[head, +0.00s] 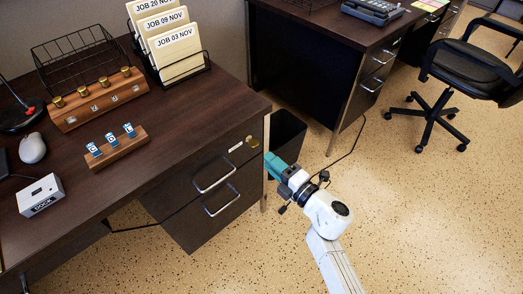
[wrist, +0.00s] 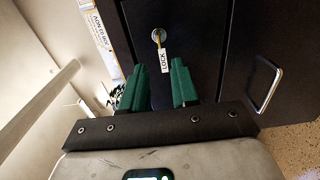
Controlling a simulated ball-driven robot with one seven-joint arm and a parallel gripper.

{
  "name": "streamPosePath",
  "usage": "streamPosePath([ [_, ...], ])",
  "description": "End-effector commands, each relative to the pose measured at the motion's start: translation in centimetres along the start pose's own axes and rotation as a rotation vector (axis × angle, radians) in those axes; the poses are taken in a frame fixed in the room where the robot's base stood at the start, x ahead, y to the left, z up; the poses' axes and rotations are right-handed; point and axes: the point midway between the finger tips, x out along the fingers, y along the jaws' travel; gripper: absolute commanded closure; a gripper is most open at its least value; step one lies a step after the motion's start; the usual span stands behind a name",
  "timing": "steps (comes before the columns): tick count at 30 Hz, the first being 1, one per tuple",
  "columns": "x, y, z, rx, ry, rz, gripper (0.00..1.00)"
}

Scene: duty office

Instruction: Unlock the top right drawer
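The desk's right-hand drawer stack has a dark top drawer (head: 214,172) with a silver handle, which looks closed. A small round brass lock (head: 252,142) sits at the right of its front. My gripper (head: 271,162) is by the right end of the drawer front. In the wrist view its green fingers (wrist: 159,75) are apart with nothing between them, short of the lock and tag.
A lower drawer (head: 215,207) is below. A black bin (head: 287,135) stands right beside the desk, close to my gripper. Open floor lies front right; an office chair (head: 470,75) stands further back.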

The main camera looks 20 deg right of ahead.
Motion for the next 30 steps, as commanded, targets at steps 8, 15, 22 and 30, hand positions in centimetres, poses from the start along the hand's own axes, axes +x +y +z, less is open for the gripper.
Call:
streamPosePath([
  [8, -2.7, 0.1, 0.0, -0.001, 0.001, 0.001, 0.71],
  [15, -2.9, 0.0, 0.0, -0.001, 0.001, 0.001, 0.71],
  [22, -2.9, 0.0, 0.0, -0.001, 0.001, 0.001, 0.71],
  [30, -3.4, 0.8, 1.9, 0.054, -0.099, 0.001, 0.71],
])
